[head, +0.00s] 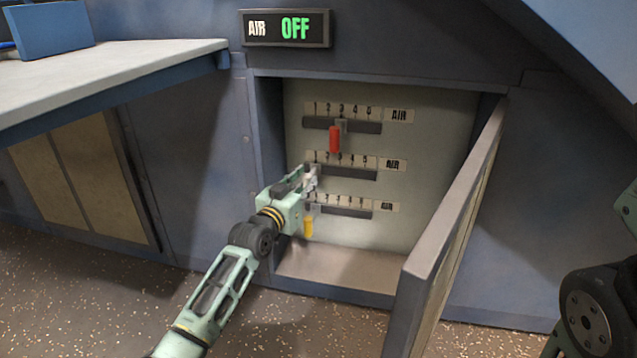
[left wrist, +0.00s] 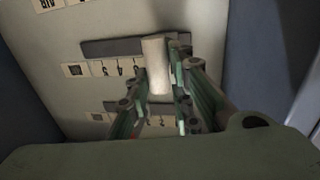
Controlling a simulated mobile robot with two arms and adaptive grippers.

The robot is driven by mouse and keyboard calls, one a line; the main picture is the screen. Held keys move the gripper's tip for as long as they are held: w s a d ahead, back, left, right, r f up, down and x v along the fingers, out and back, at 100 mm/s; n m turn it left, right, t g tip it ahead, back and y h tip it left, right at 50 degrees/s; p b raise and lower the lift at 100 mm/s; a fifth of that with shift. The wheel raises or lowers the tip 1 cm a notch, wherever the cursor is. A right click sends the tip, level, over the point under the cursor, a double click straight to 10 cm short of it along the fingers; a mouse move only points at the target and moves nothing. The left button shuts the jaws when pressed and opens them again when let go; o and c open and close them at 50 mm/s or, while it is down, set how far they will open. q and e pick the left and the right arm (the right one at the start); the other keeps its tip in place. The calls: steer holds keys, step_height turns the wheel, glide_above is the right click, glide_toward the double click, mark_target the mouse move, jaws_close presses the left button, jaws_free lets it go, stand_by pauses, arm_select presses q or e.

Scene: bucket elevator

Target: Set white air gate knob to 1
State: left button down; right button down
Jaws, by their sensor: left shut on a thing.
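The white air gate knob (head: 311,178) is at the left end of the middle slot (head: 350,173), by the low numbers of its 1 to 5 scale. My left gripper (head: 308,180) reaches it from the lower left and is shut on it, partly covering it. In the left wrist view, which looks turned over, the white knob (left wrist: 156,65) stands between the fingers at the right part of its slot (left wrist: 110,48). The exact number at the knob is hidden. My right gripper is out of view.
A red knob (head: 335,138) is in the upper slot, near 3. A yellow knob (head: 309,226) hangs at the left of the lower slot, close under my left gripper. An open door (head: 450,220) stands at right. The sign (head: 286,28) reads AIR OFF. A counter (head: 110,72) is at left.

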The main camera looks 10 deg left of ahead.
arm_select(q)
steer(key=shift+a, duration=0.25)
steer(key=c, duration=1.6)
jaws_free()
steer(key=shift+a, duration=0.1)
steer(key=shift+s, duration=0.1)
steer(key=s, duration=0.4)
steer(key=s+a, duration=0.1)
steer(key=s, duration=0.2)
steer(key=s+a, duration=0.1)
steer(key=s, duration=0.3)
steer(key=shift+s+a, duration=0.1)
steer(key=shift+s, duration=0.2)
